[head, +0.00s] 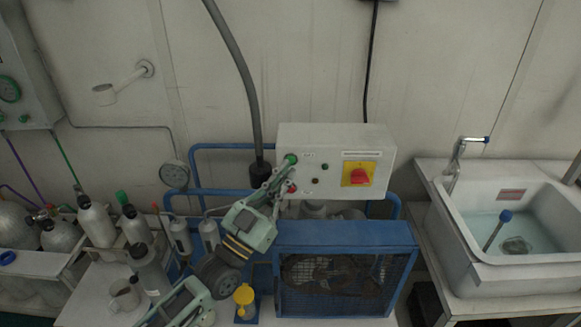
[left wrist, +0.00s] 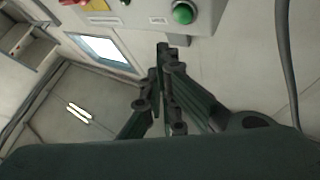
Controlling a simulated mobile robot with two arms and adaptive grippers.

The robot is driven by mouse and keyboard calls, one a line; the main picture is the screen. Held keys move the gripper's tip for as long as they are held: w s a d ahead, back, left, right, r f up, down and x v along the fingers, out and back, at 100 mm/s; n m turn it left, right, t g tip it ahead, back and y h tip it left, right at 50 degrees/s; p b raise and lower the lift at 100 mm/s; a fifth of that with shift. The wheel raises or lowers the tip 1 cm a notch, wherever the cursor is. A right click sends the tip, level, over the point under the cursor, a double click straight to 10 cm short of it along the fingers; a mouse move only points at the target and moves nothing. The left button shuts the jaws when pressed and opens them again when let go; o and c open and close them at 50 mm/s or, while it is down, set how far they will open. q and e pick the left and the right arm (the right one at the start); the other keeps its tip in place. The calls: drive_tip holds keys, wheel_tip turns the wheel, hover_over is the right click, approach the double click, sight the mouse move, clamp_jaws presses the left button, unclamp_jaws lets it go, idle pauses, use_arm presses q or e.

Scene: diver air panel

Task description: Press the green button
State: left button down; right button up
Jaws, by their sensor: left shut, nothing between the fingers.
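The green button (head: 291,158) is on the upper left of the front of a white control box (head: 330,138). It also shows in the left wrist view as a round green dome (left wrist: 183,13) near the top edge. My left gripper (head: 284,168) is shut and empty, its fingertips just below the green button in the head view. In the left wrist view the closed fingertips (left wrist: 163,48) are below and slightly left of the button, with a visible gap in the picture. Whether the tips touch the box is unclear. My right gripper is not in view.
A red knob on a yellow plate (head: 359,175) is on the box's right side. A red button (head: 291,187) is below the green one, close to my fingers. A blue-framed compressor (head: 345,235) stands below. A sink (head: 520,215) is at right, gas cylinders (head: 97,221) at left.

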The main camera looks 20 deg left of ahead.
sight(290, 160)
use_arm(q)
drive_tip(key=shift+w+a+b, duration=0.25)
drive_tip(key=shift+w, duration=0.55)
drive_tip(key=shift+w+a+b, duration=0.2)
drive_tip(key=shift+w, duration=0.55)
drive_tip(key=shift+w, duration=0.15)
drive_tip(key=shift+w+a, duration=0.1)
drive_tip(key=shift+w, duration=0.15)
